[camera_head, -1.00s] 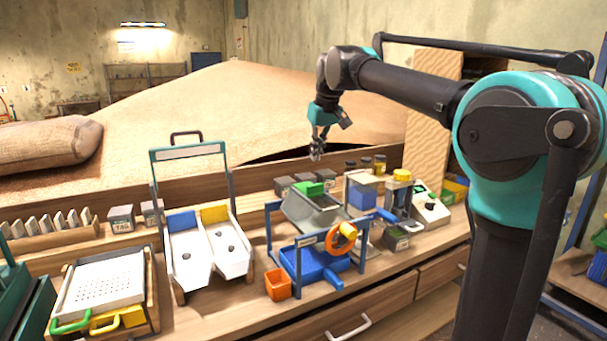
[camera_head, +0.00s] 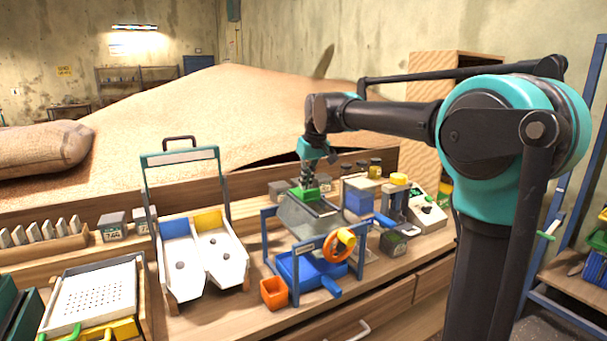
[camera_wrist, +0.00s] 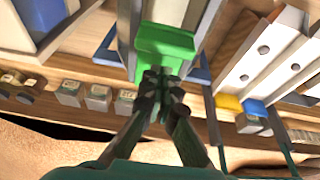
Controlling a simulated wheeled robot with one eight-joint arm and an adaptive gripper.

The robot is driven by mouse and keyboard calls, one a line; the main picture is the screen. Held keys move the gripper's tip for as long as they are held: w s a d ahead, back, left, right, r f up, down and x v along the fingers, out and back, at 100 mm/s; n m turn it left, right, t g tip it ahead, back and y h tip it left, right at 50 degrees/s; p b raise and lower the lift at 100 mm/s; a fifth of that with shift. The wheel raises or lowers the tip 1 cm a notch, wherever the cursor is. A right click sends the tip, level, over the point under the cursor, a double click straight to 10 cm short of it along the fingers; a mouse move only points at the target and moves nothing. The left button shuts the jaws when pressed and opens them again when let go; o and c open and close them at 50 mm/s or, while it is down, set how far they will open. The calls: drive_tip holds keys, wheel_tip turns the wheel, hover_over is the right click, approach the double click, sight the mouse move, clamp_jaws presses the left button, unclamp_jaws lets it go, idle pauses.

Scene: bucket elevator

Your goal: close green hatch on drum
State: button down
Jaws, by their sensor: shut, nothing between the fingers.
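The green hatch (camera_head: 304,193) lies on top of the grey drum (camera_head: 312,218), which is held in a blue frame on the bench. In the wrist view the green hatch (camera_wrist: 165,45) is at the centre, right at my fingertips. My gripper (camera_head: 307,183) points down at the hatch from above, its fingers together and empty. In the wrist view my gripper (camera_wrist: 160,75) overlaps the near edge of the hatch; the fingertips look in contact or nearly so. I cannot tell whether the hatch is fully flat, as the fingers cover part of it.
An orange wheel (camera_head: 339,245) and a blue tray (camera_head: 300,268) are at the drum's front, with an orange bin (camera_head: 273,292) beside them. White chutes (camera_head: 205,255) stand left. Jars and a blue box (camera_head: 358,201) stand right. A grain heap fills the back.

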drive_tip(key=shift+s+d, duration=0.45)
drive_tip(key=shift+s, duration=0.2)
drive_tip(key=s+d, duration=0.5)
drive_tip(key=s, duration=0.2)
drive_tip(key=shift+s, duration=0.35)
drive_tip(key=shift+d+f, duration=0.1)
